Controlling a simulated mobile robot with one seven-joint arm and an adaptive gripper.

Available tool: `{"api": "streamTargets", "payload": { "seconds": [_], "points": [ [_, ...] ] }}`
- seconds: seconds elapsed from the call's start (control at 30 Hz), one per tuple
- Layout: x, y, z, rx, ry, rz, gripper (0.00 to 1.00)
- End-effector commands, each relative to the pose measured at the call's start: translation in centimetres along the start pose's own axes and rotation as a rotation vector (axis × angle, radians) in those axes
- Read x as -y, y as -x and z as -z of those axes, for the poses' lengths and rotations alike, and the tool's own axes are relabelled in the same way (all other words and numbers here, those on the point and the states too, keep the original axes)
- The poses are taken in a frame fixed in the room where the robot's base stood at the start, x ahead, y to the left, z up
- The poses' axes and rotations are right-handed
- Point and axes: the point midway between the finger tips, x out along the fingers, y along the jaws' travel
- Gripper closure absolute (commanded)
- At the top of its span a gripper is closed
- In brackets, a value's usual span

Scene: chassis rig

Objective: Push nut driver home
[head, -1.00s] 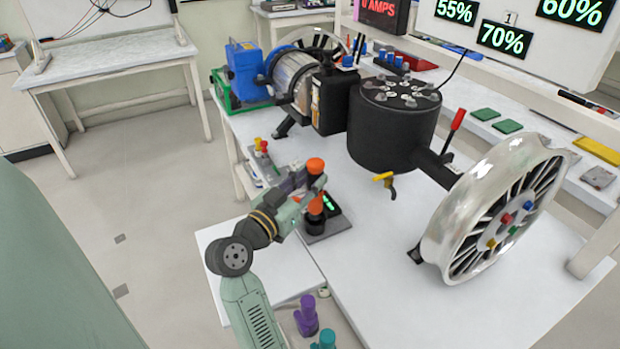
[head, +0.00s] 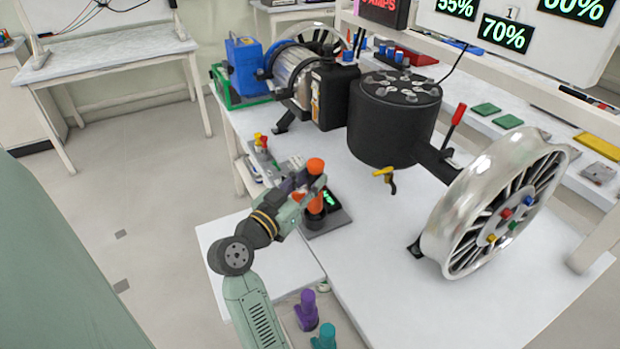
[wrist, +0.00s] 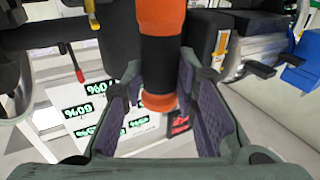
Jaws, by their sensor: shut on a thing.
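The nut driver (head: 315,184) is an upright orange tool with a black middle band. In the head view it stands at a small dark base plate (head: 330,222) with a green-lit display, near the left edge of the white table. In the wrist view the orange and black driver (wrist: 160,50) stands between the two purple-padded fingers of my gripper (wrist: 170,100).
A silver wheel (head: 500,205) stands at the right of the table, with a black cylinder (head: 395,120) behind it. A yellow-handled valve (head: 384,175) juts out right of the driver. Purple (head: 307,310) and teal (head: 324,337) tools stand at the front. The table's middle is clear.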

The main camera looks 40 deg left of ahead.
Motion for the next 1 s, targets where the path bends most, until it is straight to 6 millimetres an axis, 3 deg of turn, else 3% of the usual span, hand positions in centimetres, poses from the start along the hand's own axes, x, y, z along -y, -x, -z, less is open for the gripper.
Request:
{"api": "streamTargets", "payload": {
  "seconds": [0.83,0.87,1.0],
  "points": [
    [-0.02,0.04,-0.87,0.0,0.001,0.0,1.0],
    [-0.02,0.04,-0.88,0.001,0.001,0.0,0.72],
    [-0.01,0.04,-0.89,0.001,0.001,0.0,0.63]
  ]
}}
